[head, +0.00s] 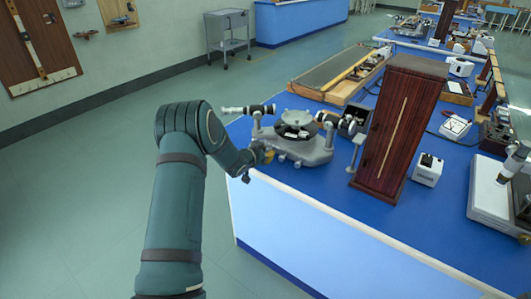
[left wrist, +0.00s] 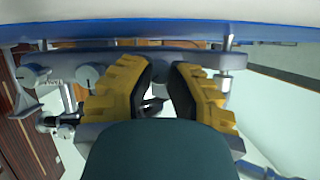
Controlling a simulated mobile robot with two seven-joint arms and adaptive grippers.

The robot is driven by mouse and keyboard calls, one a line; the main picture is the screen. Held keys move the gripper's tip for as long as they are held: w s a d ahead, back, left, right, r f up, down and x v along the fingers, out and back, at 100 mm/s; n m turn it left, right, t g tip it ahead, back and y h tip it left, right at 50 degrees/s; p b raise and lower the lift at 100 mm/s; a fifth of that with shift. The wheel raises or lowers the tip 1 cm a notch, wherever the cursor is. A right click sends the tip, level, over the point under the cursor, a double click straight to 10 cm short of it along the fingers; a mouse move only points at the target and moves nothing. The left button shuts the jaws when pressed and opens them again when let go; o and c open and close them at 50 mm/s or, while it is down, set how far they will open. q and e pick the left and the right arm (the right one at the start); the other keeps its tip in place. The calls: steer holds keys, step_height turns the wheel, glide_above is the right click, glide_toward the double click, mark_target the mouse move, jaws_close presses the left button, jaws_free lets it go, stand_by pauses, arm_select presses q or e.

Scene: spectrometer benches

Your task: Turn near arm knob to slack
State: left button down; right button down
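The grey spectrometer (head: 303,150) stands on the near left corner of the blue bench, with a dark round table in its middle and a tube on each side. My left gripper (head: 262,153) is at its left end, mostly hidden behind my wrist in the head view. In the left wrist view the yellow fingers with black pads (left wrist: 163,75) are apart, with a gap between them. Grey spectrometer parts lie just beyond the tips, and round grey knobs (left wrist: 86,76) show left of the fingers. I cannot tell which one is the near arm knob. My right gripper is out of view.
A tall dark red wooden box (head: 402,125) stands right of the spectrometer. A small white box (head: 428,169) and a grey-white instrument (head: 490,205) are farther right. A long wooden tray (head: 335,73) lies behind. Floor left of the bench is clear.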

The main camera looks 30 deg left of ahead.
arm_select(q)
steer(key=shift+r, duration=0.15)
steer(key=shift+a+r+n+h+p, duration=0.1)
steer(key=shift+n+h+p, duration=0.35)
steer(key=shift+p, duration=0.5)
steer(key=n+h+p, duration=0.1)
steer(key=p, duration=0.1)
steer(key=shift+a+n+p, duration=0.1)
steer(key=shift+n+p, duration=0.25)
steer(key=shift+n+h+p, duration=0.55)
steer(key=shift+n+p, duration=0.05)
steer(key=shift+p, duration=0.15)
steer(key=shift+w+n+h+p, duration=0.1)
steer(key=shift+n+h+p, duration=0.35)
steer(key=shift+n, duration=0.35)
steer(key=shift+n+h, duration=0.45)
steer(key=shift+n, duration=0.45)
steer(key=c, duration=0.8)
jaws_free()
steer(key=shift+f, duration=0.25)
